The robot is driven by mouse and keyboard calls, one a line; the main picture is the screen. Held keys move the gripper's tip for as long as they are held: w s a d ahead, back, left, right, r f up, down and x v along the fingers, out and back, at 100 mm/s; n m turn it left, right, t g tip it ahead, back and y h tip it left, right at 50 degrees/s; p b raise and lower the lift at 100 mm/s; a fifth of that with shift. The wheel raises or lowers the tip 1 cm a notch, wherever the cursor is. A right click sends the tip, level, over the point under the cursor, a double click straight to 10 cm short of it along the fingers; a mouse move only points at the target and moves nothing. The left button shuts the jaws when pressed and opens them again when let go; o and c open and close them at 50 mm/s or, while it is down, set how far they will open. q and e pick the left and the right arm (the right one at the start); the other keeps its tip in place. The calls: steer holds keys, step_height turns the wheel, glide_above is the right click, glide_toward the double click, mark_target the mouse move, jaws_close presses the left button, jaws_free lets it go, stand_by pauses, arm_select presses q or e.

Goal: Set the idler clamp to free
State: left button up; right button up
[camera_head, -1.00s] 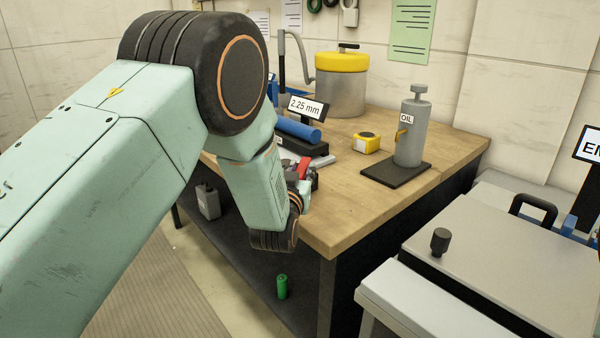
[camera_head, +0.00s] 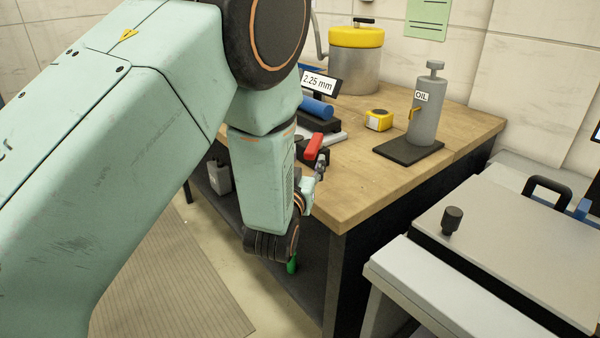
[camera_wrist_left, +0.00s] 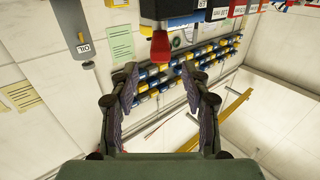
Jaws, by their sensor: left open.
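A red lever (camera_head: 313,146), which looks like the clamp's handle, sticks up from a dark block at the near edge of the wooden bench. I cannot tell its setting. The red part (camera_wrist_left: 160,47) also shows in the left wrist view, below a black and blue body and just beyond the fingertips. My left gripper (camera_head: 318,172) is at the bench's edge close to the lever, largely hidden behind my wrist. In the left wrist view its fingers (camera_wrist_left: 160,82) are spread apart and empty. My right gripper is not in view.
The bench (camera_head: 385,190) also holds a blue roller (camera_head: 317,107), a "2.25 mm" sign (camera_head: 318,83), a yellow tape measure (camera_head: 378,120), an oil can (camera_head: 428,105) and a yellow-lidded pot (camera_head: 355,70). A grey machine (camera_head: 530,245) stands at the right.

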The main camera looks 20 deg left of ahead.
arm_select(q)
steer(key=s, duration=0.4)
steer(key=shift+s+d, duration=0.25)
